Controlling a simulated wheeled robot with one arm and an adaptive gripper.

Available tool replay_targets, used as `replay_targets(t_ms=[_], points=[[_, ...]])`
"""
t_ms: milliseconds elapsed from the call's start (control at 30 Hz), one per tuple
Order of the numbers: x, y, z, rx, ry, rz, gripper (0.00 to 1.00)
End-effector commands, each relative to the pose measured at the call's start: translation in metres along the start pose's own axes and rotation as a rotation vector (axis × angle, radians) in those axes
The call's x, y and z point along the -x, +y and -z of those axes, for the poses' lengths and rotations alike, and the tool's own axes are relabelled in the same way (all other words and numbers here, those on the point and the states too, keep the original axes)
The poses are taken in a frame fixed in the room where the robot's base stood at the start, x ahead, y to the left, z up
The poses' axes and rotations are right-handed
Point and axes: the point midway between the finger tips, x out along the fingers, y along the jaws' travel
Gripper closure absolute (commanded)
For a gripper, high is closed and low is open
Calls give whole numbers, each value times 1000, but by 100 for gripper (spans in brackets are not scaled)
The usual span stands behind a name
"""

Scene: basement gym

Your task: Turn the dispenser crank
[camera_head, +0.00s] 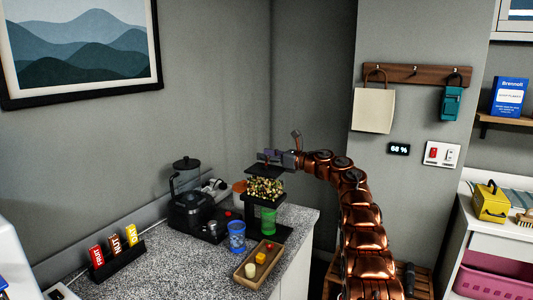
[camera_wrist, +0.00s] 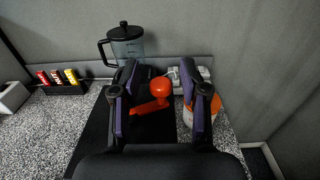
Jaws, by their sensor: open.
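The dispenser (camera_head: 265,188) stands on the speckled counter, a black frame with a clear hopper full of mixed pieces. A green cup (camera_head: 268,221) stands under it. In the wrist view, the orange-red crank (camera_wrist: 150,107) with its round knob (camera_wrist: 160,86) shows above the dispenser's black top. My gripper (camera_head: 272,157) is over the dispenser top in the head view, where it hides the crank. In the wrist view my gripper (camera_wrist: 159,70) is open, with one finger on each side of the knob. Gaps show at both sides; contact is not visible.
A black blender-like machine (camera_head: 198,215) stands left of the dispenser. A blue cup (camera_head: 236,236) and a wooden tray (camera_head: 246,280) are in front. An orange-rimmed pot (camera_head: 239,187) is close behind. A packet rack (camera_head: 118,259) stands at the left. The wall is behind.

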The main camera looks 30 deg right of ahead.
Motion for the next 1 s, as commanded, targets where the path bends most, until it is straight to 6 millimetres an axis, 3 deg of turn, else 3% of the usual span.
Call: replay_targets(t_ms=[267,700,1000], points=[[-1,0,0,0,0,1,55],[0,0,0,0,0,1,100],[0,0,3,0,1,8,100]])
